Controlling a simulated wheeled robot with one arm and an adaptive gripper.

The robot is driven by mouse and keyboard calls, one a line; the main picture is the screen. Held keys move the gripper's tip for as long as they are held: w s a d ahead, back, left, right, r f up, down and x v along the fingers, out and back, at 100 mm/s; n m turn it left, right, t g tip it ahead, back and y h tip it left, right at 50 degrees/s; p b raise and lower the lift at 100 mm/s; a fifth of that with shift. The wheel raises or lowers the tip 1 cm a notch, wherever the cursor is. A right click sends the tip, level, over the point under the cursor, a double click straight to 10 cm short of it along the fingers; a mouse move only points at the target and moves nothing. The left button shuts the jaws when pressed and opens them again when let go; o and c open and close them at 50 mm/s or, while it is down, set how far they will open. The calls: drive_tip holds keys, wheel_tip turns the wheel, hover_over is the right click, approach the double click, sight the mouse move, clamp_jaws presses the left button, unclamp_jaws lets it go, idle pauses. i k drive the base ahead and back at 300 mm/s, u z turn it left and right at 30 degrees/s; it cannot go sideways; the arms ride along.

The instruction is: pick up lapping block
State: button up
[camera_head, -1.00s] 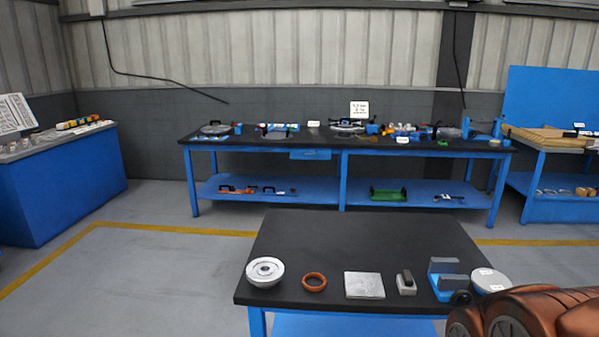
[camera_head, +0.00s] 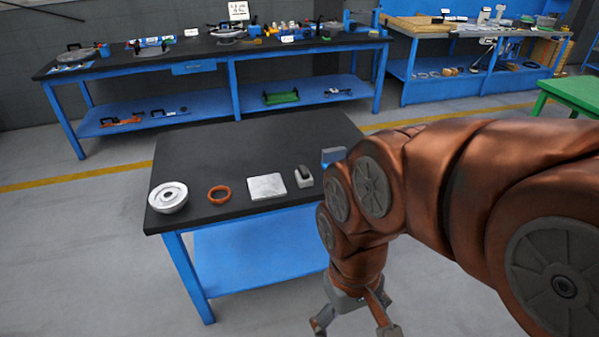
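A small pale block with a dark top (camera_head: 304,178), which looks like the lapping block, sits upright on the black-topped table (camera_head: 235,150) near its front edge. A flat silver square plate (camera_head: 266,187) lies just left of it. My gripper (camera_head: 355,322) hangs at the bottom of the view, in front of the table and right of its middle. Its fingers are spread and nothing shows between them; the fingertips are near the frame's lower edge. The gripper is well apart from the block. My arm hides the table's right part.
A silver flanged shell (camera_head: 168,197) and an orange ring (camera_head: 218,194) stand left of the plate. A blue holder (camera_head: 333,156) is mostly hidden behind my arm. The back of the table is clear. A long blue workbench (camera_head: 210,70) stands behind.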

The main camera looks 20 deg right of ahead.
sight(304, 178)
drive_tip(key=u, duration=0.35)
drive_tip(key=i, duration=0.95)
drive_tip(key=u, duration=0.15)
